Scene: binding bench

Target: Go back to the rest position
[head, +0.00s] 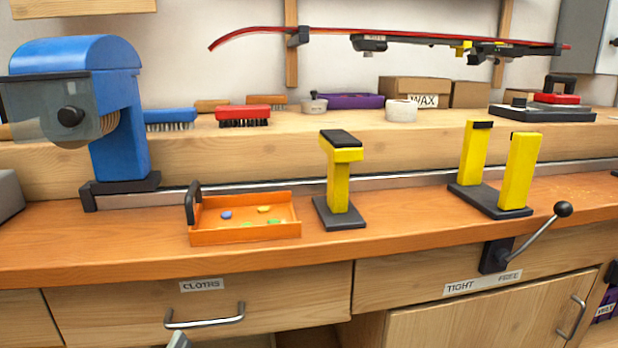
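A small grey tip (178,341) shows at the bottom edge of the head view, in front of the drawer with the CLOTHS label. It looks like the end of my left gripper, but too little shows to tell whether it is open or shut. It is below the bench top and apart from the objects there. My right gripper is not in view.
The bench (75,237) carries a blue grinder-like machine (118,130), an orange tray (245,236) with small coloured pieces, and yellow vise posts (340,185). A lever (538,236) sticks out at front right. A red ski (420,38) hangs above.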

